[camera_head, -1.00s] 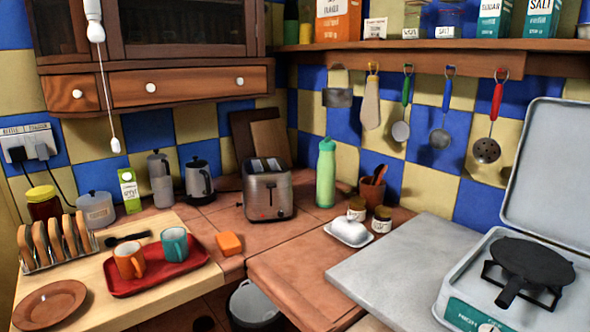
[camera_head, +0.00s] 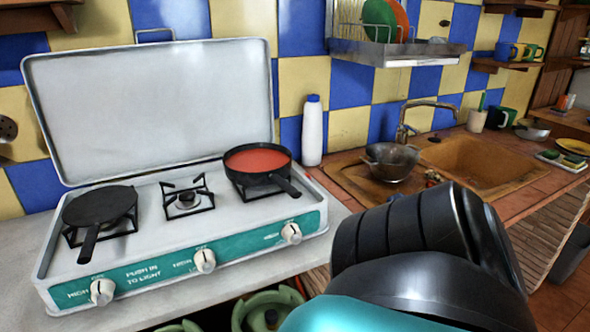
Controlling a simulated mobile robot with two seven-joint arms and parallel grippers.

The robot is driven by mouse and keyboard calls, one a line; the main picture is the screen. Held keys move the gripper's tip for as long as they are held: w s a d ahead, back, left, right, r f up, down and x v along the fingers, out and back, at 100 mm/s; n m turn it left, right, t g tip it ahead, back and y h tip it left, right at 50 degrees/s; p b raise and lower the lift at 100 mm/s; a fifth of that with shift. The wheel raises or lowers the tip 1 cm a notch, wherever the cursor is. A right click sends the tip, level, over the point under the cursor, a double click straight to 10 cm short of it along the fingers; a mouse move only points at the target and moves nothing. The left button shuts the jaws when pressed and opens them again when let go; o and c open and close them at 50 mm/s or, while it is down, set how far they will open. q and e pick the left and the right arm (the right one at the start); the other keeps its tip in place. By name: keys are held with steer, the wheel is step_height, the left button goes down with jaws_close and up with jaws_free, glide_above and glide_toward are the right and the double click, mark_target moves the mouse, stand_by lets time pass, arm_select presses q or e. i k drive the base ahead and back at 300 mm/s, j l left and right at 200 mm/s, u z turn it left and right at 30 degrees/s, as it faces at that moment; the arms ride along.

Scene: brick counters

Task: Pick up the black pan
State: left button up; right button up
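A black pan (camera_head: 100,206) sits on the left burner of the white and teal camping stove (camera_head: 187,247), its handle pointing toward the front edge. A second dark pan with red contents (camera_head: 257,160) sits on the right burner, its handle pointing to the front right. The middle burner (camera_head: 187,197) is empty. A dark, ribbed part of one of my arms fills the lower right of the head view. Neither of my gripper's fingertips shows.
The stove's lid (camera_head: 150,110) stands open behind the burners. A white bottle (camera_head: 312,132) stands right of the stove. A metal colander (camera_head: 391,161) lies by the sink (camera_head: 475,166). A dish rack (camera_head: 397,45) hangs above. Bare grey counter (camera_head: 18,250) lies left of the stove.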

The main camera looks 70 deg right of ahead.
mark_target(257, 164)
steer(key=k+z, duration=0.1)
steer(key=z, duration=1.4)
